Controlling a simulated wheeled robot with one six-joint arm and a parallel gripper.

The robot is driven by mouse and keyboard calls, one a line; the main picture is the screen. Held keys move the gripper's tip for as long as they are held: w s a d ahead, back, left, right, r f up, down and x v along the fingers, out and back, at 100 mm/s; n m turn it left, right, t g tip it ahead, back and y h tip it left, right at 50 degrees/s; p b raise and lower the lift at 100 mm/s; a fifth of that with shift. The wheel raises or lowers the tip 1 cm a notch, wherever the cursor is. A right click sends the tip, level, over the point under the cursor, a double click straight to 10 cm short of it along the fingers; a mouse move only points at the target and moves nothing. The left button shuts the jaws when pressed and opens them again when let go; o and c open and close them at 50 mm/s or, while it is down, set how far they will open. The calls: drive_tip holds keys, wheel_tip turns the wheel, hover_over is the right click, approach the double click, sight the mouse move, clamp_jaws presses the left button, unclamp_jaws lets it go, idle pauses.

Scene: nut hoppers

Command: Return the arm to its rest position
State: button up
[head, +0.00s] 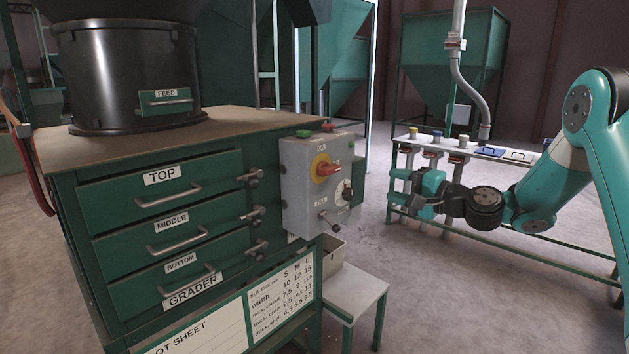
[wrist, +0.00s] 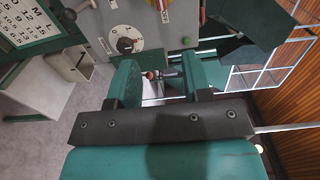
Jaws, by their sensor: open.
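My arm reaches in from the right of the head view, teal with dark joints. My gripper (head: 418,192) is held in the air to the right of the grey control box (head: 305,190), apart from it. In the wrist view my gripper (wrist: 160,78) shows two teal fingers spread apart with nothing held between them. Beyond the fingers, the control box (wrist: 138,18) shows its round dial (wrist: 126,42). A small lever with a reddish knob (wrist: 150,75) appears in the gap between the fingers, farther off; I cannot tell how far.
The green grader cabinet (head: 140,228) with drawers stands at left under a black feed drum (head: 125,75). A small stand (head: 357,289) holds a bin (head: 333,252). Behind my gripper is a bench (head: 470,152) with cups and trays. Open floor lies between cabinet and bench.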

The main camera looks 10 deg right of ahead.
drive_tip(key=s+a+r+n+g+p, duration=0.35)
drive_tip(key=s+a+n+g, duration=0.7)
drive_tip(key=s+a, duration=0.65)
drive_tip(key=s+n+g+h, duration=0.4)
drive_tip(key=s+n+h, duration=0.2)
drive_tip(key=s, duration=1.5)
drive_tip(key=shift+d+n+h+p, duration=0.3)
drive_tip(key=shift+n+p, duration=0.1)
drive_tip(key=shift+n, duration=0.25)
drive_tip(key=shift+w+a, duration=0.1)
